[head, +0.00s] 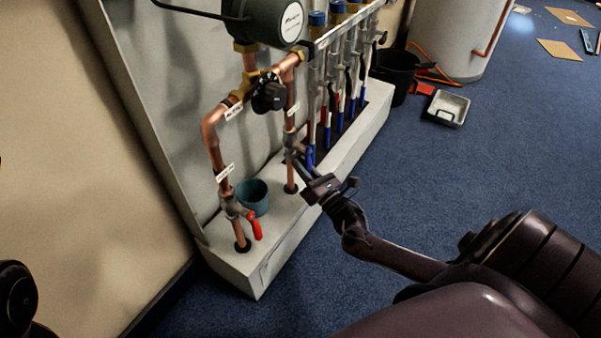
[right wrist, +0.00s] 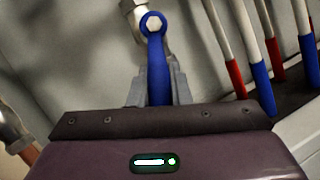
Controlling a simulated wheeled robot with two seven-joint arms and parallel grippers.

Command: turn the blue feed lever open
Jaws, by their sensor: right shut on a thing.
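The blue feed lever (right wrist: 157,60) shows in the right wrist view, with a pale hex bolt at its top end on a metal valve body. Its handle runs down between the grey fingers of my right gripper (right wrist: 158,92), which is shut on it. In the head view my right gripper (head: 299,163) is at the valve (head: 290,142) on the right-hand copper pipe (head: 290,177). The gripper largely hides the lever there, so its angle to the pipe is hard to tell. My left gripper is outside the views.
A red lever (head: 254,224) hangs on the left copper pipe, beside a teal cup (head: 252,196) on the white plinth (head: 262,255). Several red and blue-ended pipes stand close right of my gripper. A black bucket (head: 396,73) and grey tray (head: 447,108) stand farther back; the carpet (head: 440,180) is open.

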